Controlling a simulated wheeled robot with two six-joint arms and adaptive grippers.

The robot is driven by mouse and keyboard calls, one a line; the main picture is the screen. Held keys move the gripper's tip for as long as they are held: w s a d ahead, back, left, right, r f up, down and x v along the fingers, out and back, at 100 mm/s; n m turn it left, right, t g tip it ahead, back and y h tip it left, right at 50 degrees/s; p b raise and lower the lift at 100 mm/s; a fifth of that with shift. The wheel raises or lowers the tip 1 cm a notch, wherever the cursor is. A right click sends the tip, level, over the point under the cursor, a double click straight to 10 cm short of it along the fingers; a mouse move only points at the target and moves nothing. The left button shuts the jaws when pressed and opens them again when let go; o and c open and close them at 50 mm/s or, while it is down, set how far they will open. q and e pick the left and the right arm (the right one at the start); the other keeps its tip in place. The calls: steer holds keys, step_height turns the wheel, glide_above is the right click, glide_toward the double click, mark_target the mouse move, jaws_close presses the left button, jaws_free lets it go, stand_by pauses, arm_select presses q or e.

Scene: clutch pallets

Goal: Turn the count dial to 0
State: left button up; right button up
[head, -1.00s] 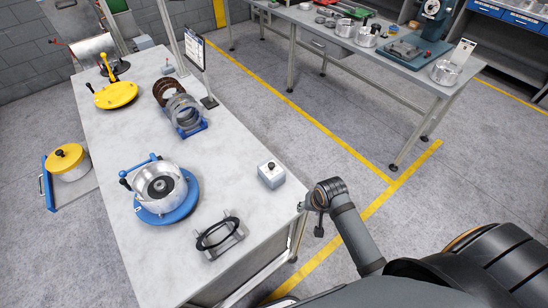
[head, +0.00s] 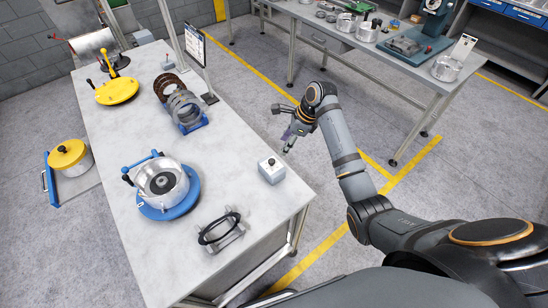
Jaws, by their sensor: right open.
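A small light grey box with a black knob on top (head: 271,170), which looks like the count dial, sits near the right edge of the pale table (head: 230,115). Any numbers on it are too small to read. My right gripper (head: 283,131) is open and empty. In the picture it is just above and to the right of the box, apart from the knob. My left gripper is out of view.
A blue round fixture (head: 190,199) holds a metal drum left of the box. A stand with a black ring (head: 220,232) is in front. A blue rack of rings (head: 193,125), a sign (head: 193,47) and a yellow disc (head: 118,91) are farther back.

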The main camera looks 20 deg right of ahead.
mark_target(272, 161)
steer(key=p+x, duration=0.2)
steer(key=x, duration=0.8)
steer(key=shift+f, duration=0.15)
steer(key=shift+c, duration=0.2)
jaws_close()
